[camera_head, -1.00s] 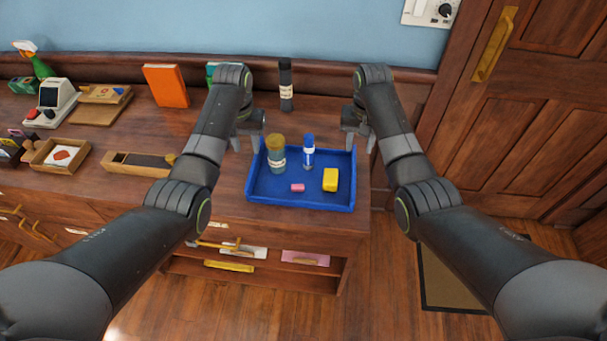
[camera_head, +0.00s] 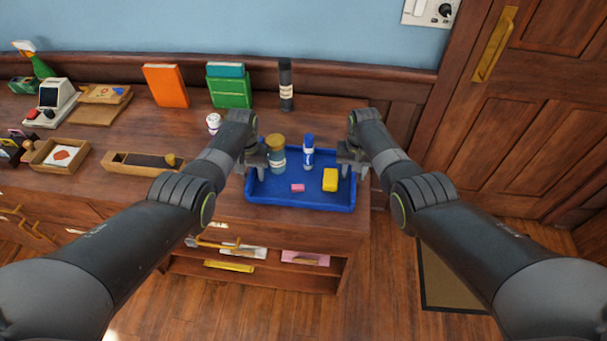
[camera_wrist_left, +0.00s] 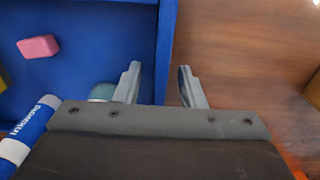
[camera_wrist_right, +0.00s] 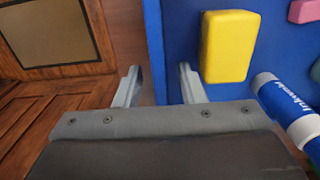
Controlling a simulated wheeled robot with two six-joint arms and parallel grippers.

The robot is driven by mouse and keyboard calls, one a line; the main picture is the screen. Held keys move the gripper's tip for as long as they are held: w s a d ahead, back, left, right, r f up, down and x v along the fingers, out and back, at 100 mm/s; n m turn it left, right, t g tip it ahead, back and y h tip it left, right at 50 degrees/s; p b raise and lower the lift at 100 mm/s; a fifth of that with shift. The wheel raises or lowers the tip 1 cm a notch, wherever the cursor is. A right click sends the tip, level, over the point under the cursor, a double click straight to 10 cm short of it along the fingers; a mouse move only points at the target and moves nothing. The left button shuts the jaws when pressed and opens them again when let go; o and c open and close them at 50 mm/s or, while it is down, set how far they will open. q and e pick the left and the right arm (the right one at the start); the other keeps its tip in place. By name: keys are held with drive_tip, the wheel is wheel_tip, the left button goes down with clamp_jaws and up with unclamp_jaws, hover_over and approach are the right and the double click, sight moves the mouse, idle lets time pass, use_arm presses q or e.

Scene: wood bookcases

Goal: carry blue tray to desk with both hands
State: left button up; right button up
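The blue tray (camera_head: 300,204) sits on the right end of the wooden cabinet top. It holds a jar (camera_head: 277,158), a blue-and-white glue stick (camera_head: 308,152), a pink eraser (camera_head: 297,188) and a yellow block (camera_head: 330,180). My left gripper (camera_head: 254,172) is open at the tray's left wall; in the left wrist view its fingers (camera_wrist_left: 160,88) stand either side of that wall (camera_wrist_left: 165,45). My right gripper (camera_head: 354,172) is open at the right wall; in the right wrist view its fingers (camera_wrist_right: 160,85) straddle the wall (camera_wrist_right: 154,50). Whether the fingers touch the walls is unclear.
An orange book (camera_head: 166,86), green book (camera_head: 230,92), dark bottle (camera_head: 286,85) and small white jar (camera_head: 213,122) stand behind. A wooden box (camera_head: 140,163) lies left. A door (camera_head: 530,110) is at right, with open floor and a mat (camera_head: 450,280) in front.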

use_arm(q)
clamp_jaws()
use_arm(e)
clamp_jaws()
use_arm(q)
drive_tip(key=shift+w+r, duration=0.1)
drive_tip(key=shift+r, duration=0.1)
use_arm(e)
drive_tip(key=shift+w+r, duration=0.1)
drive_tip(key=shift+r, duration=0.1)
